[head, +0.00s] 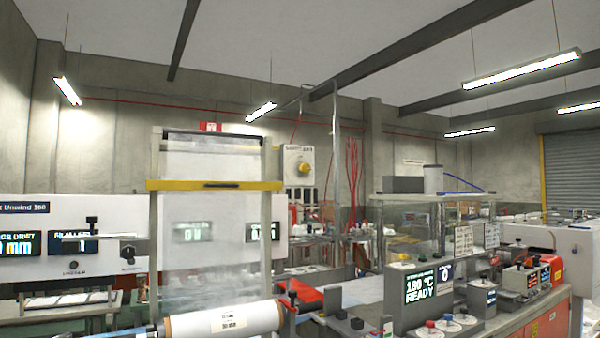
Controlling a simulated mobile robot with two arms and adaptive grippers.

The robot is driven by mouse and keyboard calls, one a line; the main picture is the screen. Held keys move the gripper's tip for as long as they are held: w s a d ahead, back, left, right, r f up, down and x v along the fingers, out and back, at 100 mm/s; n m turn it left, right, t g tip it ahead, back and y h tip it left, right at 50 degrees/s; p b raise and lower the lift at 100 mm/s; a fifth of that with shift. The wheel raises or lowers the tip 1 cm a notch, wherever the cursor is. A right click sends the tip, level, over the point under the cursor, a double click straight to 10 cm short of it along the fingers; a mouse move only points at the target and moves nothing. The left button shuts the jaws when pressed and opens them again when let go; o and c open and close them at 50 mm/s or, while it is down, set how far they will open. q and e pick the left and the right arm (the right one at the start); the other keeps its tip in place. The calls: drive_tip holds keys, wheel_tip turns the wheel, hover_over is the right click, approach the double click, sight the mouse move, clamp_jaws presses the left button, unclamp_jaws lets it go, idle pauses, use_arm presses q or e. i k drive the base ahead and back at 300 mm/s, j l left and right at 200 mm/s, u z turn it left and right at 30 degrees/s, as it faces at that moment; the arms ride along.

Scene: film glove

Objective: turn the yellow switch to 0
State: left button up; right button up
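The yellow switch (304,169) is a round yellow knob on a pale upright panel (293,155) in the middle distance of the head view. It is small here, and I cannot read its setting or any 0 mark. Lettering above the knob is too small to read. The left edge of the panel is close behind the clear film frame (266,215). Neither of my grippers shows in the head view.
A film roll (225,320) and a yellow crossbar (215,185) stand in front, left of the switch. A dark display reading 180 °C READY (420,287) stands on the bench at right. A clear-walled enclosure (410,225) is behind it.

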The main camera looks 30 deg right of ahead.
sight(305, 168)
drive_tip(key=i+l, duration=0.1)
drive_tip(key=l, duration=1.2)
drive_tip(key=i+l, duration=0.15)
drive_tip(key=l, duration=0.5)
drive_tip(key=j+u, duration=0.05)
